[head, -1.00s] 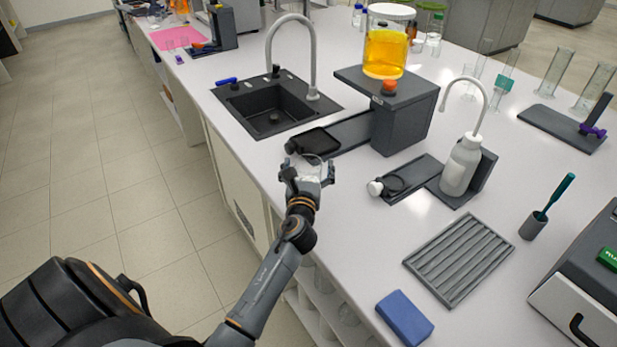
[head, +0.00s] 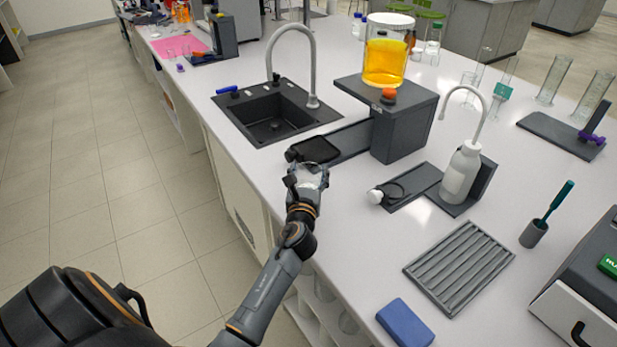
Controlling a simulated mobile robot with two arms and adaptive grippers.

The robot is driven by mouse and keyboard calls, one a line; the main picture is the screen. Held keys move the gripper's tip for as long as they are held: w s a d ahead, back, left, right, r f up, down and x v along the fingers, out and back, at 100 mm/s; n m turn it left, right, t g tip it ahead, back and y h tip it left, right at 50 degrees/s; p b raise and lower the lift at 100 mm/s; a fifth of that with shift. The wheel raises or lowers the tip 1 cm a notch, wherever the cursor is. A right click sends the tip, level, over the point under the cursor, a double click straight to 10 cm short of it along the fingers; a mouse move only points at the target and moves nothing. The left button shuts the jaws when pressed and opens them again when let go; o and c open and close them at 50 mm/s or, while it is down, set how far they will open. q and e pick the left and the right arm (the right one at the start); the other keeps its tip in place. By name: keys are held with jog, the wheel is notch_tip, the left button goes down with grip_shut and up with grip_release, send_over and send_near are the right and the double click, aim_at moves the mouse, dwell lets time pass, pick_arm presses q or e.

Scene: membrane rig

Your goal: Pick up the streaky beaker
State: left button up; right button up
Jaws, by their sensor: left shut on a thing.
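The streaky beaker (head: 314,178) is a small clear glass vessel at the bench's front edge, just below the black tray of the dark stand. My left gripper (head: 308,182) reaches in from the lower left and is shut on it. The fingers and wrist cover much of the beaker. Streaks on the glass are too small to make out, and I cannot tell whether its base touches the bench. My right gripper is not in view.
A dark stand (head: 400,122) bearing a jar of orange liquid (head: 386,60) is just behind. A black sink (head: 268,116) lies behind left. A wash bottle (head: 460,172), ridged grey rack (head: 459,268) and blue block (head: 405,322) are to the right.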

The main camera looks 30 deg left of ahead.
pick_arm(q)
jog(key=shift+r, duration=0.15)
jog(key=shift+r+p, duration=0.6)
jog(key=shift+r, duration=0.55)
jog(key=s+a+r+p, duration=0.1)
jog(key=s+a+r, duration=0.4)
jog(key=s+r, duration=0.5)
jog(key=shift+s+r, duration=0.2)
jog(key=shift+s, duration=1.25)
jog(key=shift+a, duration=0.1)
